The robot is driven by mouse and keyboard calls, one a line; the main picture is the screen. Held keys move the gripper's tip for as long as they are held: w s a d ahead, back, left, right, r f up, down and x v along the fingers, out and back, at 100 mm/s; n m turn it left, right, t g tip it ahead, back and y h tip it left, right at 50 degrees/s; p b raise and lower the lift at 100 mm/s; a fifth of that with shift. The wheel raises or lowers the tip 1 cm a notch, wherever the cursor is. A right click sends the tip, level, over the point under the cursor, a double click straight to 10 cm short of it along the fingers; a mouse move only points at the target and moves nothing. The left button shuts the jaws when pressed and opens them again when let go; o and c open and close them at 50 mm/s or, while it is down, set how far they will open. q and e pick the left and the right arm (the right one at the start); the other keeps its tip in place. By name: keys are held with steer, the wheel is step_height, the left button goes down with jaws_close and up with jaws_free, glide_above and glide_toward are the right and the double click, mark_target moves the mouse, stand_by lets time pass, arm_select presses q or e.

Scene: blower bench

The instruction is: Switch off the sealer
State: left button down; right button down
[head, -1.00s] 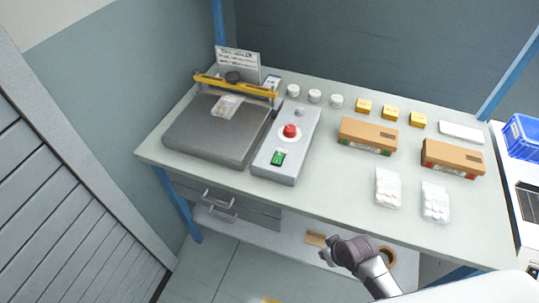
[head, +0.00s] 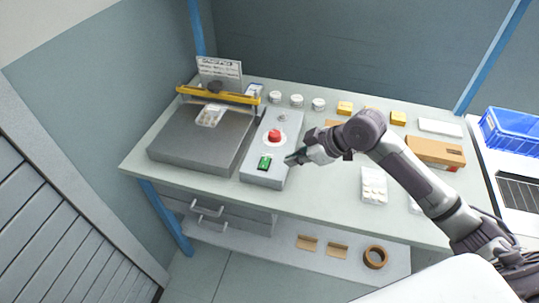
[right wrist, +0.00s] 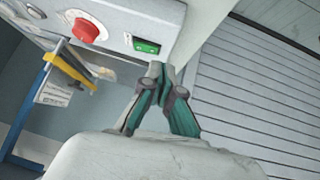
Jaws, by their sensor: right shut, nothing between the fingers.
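The sealer (head: 205,136) is a grey flat plate with a yellow bar (head: 218,95) across its back, on the left of the bench. A grey control box (head: 257,172) stands beside it with a red button (head: 274,136) and a green switch (head: 264,162). The red button (right wrist: 88,30) and the green switch (right wrist: 147,46) also show in the right wrist view. My right gripper (head: 290,160) is shut and empty, just right of the green switch. Its closed fingertips (right wrist: 156,68) are close below the switch in the wrist view; contact cannot be told. My left gripper is not in view.
A clear pouch (head: 210,115) lies on the sealer plate. White jars (head: 296,100), yellow boxes (head: 345,107), a cardboard carton (head: 435,151) and a bag of white items (head: 374,185) stand on the bench. A blue crate (head: 515,130) is at the right.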

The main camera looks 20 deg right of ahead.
step_height(320, 180, up, 6)
steer(key=w+d, duration=0.1)
steer(key=w, duration=0.1)
steer(key=shift+w+d+n+y, duration=0.15)
steer(key=shift+d+n+y, duration=0.15)
steer(key=shift+d+n, duration=0.1)
steer(key=shift+a+f, duration=0.1)
steer(key=shift+f, duration=0.05)
steer(key=p, duration=0.2)
glide_above(263, 159)
steer(key=s+d, duration=0.2)
steer(key=f, duration=0.7)
steer(key=shift+a+f, duration=0.1)
steer(key=shift+a, duration=0.15)
steer(key=shift+w+d+f+p, duration=0.1)
steer(key=shift+f+p, duration=0.1)
steer(key=shift+f, duration=0.4)
steer(key=shift+w+d+f+p, duration=0.1)
steer(key=shift+f+p, duration=0.05)
steer(key=shift+f, duration=0.45)
steer(key=shift+d+f, duration=0.15)
steer(key=shift+f, duration=0.5)
